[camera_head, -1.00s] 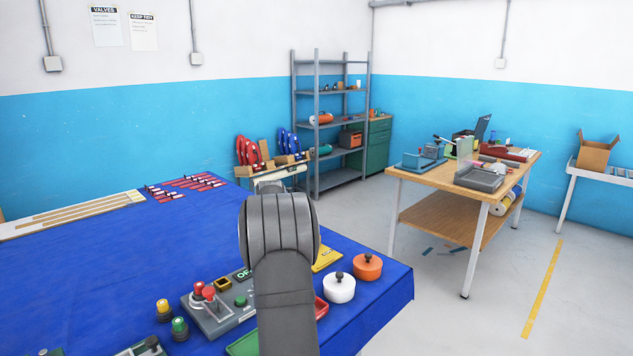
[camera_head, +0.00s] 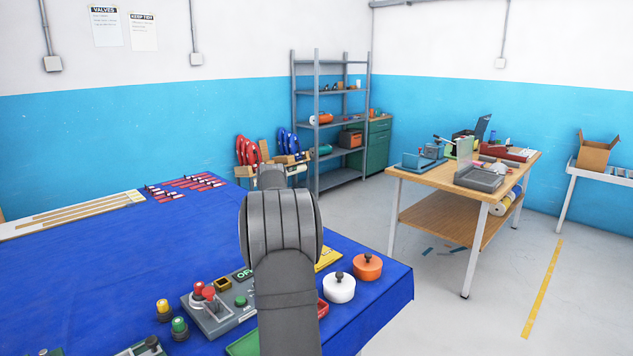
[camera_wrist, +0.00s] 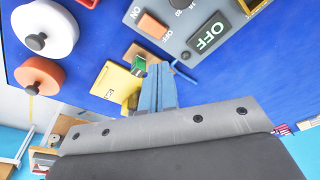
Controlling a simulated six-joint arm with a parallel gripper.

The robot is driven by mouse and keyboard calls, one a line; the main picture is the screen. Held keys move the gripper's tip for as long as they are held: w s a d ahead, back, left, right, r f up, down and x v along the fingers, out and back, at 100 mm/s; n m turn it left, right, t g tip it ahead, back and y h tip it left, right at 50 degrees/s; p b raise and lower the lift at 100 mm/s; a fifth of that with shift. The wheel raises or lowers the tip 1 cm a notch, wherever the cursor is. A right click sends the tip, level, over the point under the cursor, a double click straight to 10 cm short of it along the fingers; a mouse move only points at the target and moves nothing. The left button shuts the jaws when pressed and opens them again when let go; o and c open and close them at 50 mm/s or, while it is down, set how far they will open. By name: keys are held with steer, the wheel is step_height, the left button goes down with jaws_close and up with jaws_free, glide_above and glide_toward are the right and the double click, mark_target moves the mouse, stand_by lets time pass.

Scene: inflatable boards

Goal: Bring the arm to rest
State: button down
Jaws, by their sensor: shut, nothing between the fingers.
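My arm rises from the bottom of the head view, its grey elbow in front of the blue table (camera_head: 100,250). My gripper is hidden behind the arm in the head view. In the wrist view the blue fingers of my gripper (camera_wrist: 157,78) are shut together with nothing between them. They point at the area by a yellow piece (camera_wrist: 118,82) and a grey control box (camera_wrist: 195,28) with an orange switch and an OFF label. They look apart from these, but the exact gap cannot be told.
A white lidded pot (camera_head: 339,288) and an orange lidded pot (camera_head: 367,267) stand near the table's right corner. A control box with red knobs (camera_head: 212,312) and yellow and green buttons lies left of my arm. The table's left middle is clear.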

steer(key=s+d+r+m, duration=0.3)
steer(key=r+m, duration=0.4)
steer(key=m, duration=0.3)
steer(key=shift+y, duration=0.4)
steer(key=w+a+f+n+h, duration=0.1)
steer(key=w+a+f+n, duration=0.2)
steer(key=f+n, duration=0.5)
steer(key=shift+w+a+n, duration=0.15)
steer(key=shift+a+n, duration=0.05)
steer(key=shift+n, duration=1.4)
stand_by(0.5)
